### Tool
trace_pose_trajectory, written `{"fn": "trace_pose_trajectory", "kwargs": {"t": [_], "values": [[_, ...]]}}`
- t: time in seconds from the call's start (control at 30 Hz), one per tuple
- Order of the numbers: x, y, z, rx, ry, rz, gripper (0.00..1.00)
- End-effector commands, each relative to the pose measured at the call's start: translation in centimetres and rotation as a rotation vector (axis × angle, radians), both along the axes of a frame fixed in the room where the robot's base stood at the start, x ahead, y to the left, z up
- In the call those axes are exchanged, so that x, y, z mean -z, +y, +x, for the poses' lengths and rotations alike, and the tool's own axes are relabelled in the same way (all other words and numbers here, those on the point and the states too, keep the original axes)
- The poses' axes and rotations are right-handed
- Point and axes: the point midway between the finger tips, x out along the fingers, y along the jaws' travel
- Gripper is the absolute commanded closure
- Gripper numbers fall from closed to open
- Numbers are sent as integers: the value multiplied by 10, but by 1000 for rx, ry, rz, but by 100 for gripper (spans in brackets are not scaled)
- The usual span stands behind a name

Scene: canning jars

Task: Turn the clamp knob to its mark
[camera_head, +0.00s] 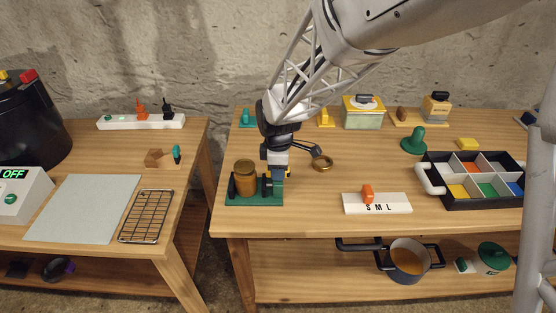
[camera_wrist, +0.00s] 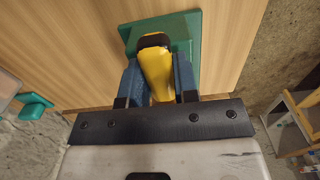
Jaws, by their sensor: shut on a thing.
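The clamp stand has a green base (camera_head: 250,201) at the front left of the right-hand table; the base also shows in the wrist view (camera_wrist: 185,30). An amber jar (camera_head: 246,180) stands upright on it beside black clamp parts (camera_head: 232,187). My gripper (camera_head: 277,178) is at the right end of the stand. In the wrist view, its blue fingers (camera_wrist: 158,84) are shut on a yellow piece (camera_wrist: 157,72) with a dark end, which appears to be the clamp knob. The fingers hide its sides. I cannot make out the mark.
Right of the gripper lies a dark-handled tool with a brass ring (camera_head: 322,164). A white S-M-L block (camera_head: 378,204) and a black divided tray (camera_head: 454,202) stand farther right. A yellow-green box (camera_head: 363,117) stands at the back.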

Motion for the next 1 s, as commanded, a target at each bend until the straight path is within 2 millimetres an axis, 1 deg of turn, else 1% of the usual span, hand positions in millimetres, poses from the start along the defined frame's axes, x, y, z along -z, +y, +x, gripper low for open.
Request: {"fn": "trace_pose_trajectory", "kwargs": {"t": [0.2, 0.53, 0.57, 0.7, 1.0], "values": [[-1, 0, 1, -34, -2, 1, 96], [-1, 0, 0, -36, -2, 1, 96], [-1, 0, 0, -35, -2, 1, 68], [-1, 0, 0, -35, -1, 1, 47], [-1, 0, 0, -34, -1, 0, 47]]}}
